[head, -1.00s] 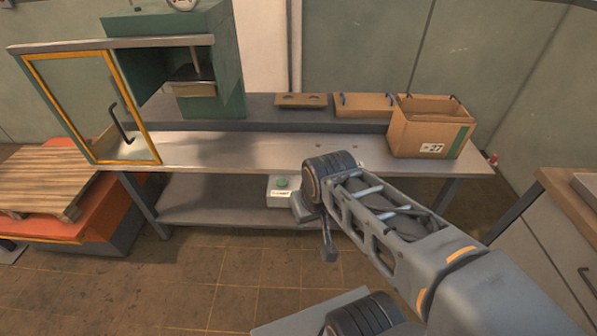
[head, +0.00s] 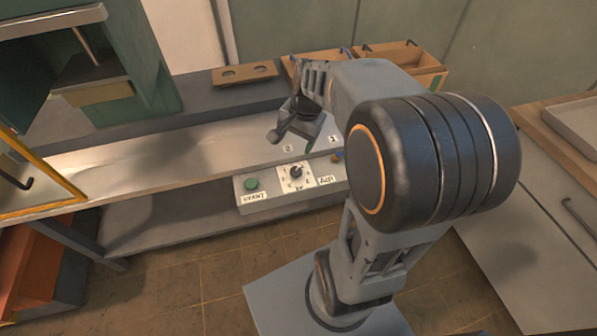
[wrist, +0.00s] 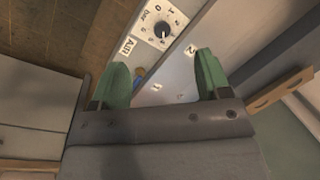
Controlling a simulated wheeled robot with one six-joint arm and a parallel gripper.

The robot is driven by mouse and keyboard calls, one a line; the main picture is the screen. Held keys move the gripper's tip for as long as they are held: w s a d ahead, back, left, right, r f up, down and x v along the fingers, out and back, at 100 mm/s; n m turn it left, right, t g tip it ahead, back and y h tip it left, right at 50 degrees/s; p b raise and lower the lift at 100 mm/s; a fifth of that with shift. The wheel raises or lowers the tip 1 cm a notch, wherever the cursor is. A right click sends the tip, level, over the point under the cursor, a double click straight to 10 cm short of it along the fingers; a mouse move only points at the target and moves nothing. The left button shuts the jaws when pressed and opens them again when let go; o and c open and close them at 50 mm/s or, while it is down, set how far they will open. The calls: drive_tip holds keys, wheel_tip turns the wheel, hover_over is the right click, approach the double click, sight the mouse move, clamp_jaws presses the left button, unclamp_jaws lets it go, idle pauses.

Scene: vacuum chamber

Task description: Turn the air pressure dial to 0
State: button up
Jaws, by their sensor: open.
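The dial (head: 296,172) is a dark knob on a white numbered plate, on the front of a grey control box (head: 243,203) at the workbench's front edge. It also shows at the top of the wrist view (wrist: 162,29); I cannot read its setting surely. My gripper (head: 293,134) is above and behind the box in the head view, apart from the dial. In the wrist view its two green fingers (wrist: 163,75) are spread, with nothing between them, and the dial lies beyond their tips.
The bench top carries numbers 1 and 2. A wooden holder (head: 244,75) and boxes stand on the rear shelf. A yellow-framed glass door (head: 50,207) is at the left.

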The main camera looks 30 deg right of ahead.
sight(296, 170)
drive_tip(key=w+d+f+m+y+b, duration=0.3)
drive_tip(key=w+d+f+m, duration=0.3)
drive_tip(key=d+f+m, duration=0.4)
drive_tip(key=shift+g, duration=0.3)
drive_tip(key=b+x, duration=0.2)
drive_tip(key=x, duration=1.1)
drive_tip(key=shift+w+a+f, duration=0.1)
drive_tip(key=shift+a+f, duration=0.25)
drive_tip(key=shift+f, duration=0.35)
drive_tip(key=shift+c, duration=0.4)
drive_tip(key=c, duration=0.8)
drive_tip(key=shift+w+r+n, duration=0.1)
drive_tip(key=shift+n, duration=0.3)
